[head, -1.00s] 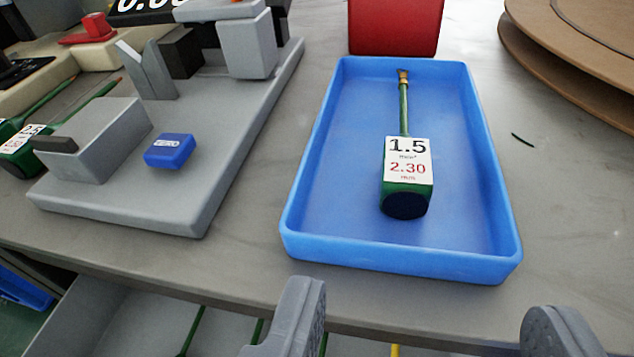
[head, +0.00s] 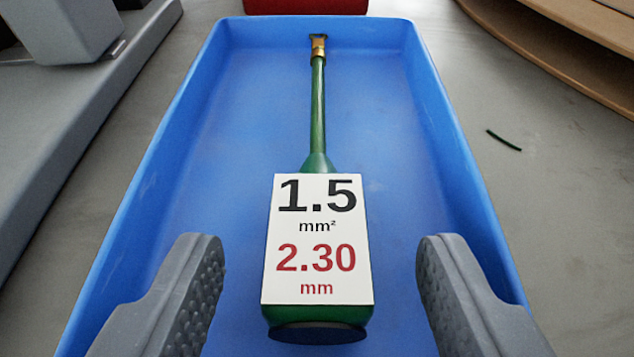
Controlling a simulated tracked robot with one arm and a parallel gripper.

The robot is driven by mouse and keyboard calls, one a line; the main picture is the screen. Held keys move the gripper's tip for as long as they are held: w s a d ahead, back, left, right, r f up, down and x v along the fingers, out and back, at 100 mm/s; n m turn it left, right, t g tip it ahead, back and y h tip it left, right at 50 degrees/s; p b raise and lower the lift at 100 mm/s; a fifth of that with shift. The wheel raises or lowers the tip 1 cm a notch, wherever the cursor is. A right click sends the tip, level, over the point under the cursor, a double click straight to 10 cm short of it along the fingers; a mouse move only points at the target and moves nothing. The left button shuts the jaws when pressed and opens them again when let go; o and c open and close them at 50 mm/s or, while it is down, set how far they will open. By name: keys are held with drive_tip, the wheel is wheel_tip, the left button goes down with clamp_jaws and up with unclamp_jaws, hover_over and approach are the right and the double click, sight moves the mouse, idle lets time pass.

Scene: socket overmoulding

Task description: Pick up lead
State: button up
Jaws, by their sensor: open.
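The lead (head: 318,120) lies in the blue tray (head: 125,215). It has a thin green stem with a brass-coloured terminal at the far end. Its thick green near end carries a white label (head: 317,240) reading 1.5 mm² and 2.30 mm. My gripper (head: 320,275) is open, with one grey ridged finger on each side of the labelled end. Both fingers show a clear gap to the lead and do not touch it. The underside of the lead is hidden.
The tray walls rise close outside both fingers. A grey fixture (head: 75,35) stands to the left, a red block (head: 305,5) behind the tray, and a brown round board (head: 570,45) at the back right. A small dark green scrap (head: 503,140) lies on the grey table.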

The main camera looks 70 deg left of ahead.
sight(318, 132)
drive_tip(key=x, duration=0.2)
drive_tip(key=shift+a+f+b, duration=0.1)
drive_tip(key=shift+a+b, duration=0.15)
drive_tip(key=shift+b, duration=0.05)
drive_tip(key=shift+c, duration=0.3)
drive_tip(key=c, duration=1)
